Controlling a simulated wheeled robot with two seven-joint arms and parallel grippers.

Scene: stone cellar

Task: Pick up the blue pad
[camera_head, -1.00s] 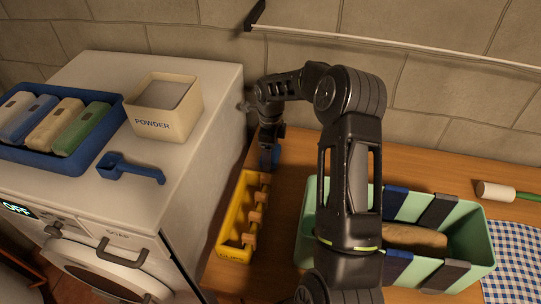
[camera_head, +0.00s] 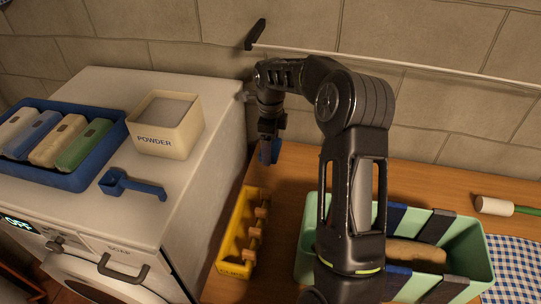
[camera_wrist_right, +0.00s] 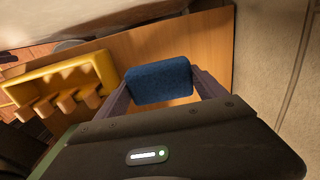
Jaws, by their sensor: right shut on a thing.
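The blue pad (camera_head: 270,151) is in the jaws of my right gripper (camera_head: 271,141), at the back left end of the wooden counter in the head view. In the right wrist view the blue pad (camera_wrist_right: 160,80) sits between the two fingers of my right gripper (camera_wrist_right: 163,92), which are shut on it. Wood shows beneath the pad, and it appears to be held above the counter. My left gripper is in neither view.
A yellow tray with pegs (camera_head: 233,262) lies just in front on the wooden counter (camera_head: 285,195). A mint green bin (camera_head: 478,240) stands right, behind my arm. The washing machine (camera_head: 196,190) is left; the stone wall (camera_head: 440,105) is close behind.

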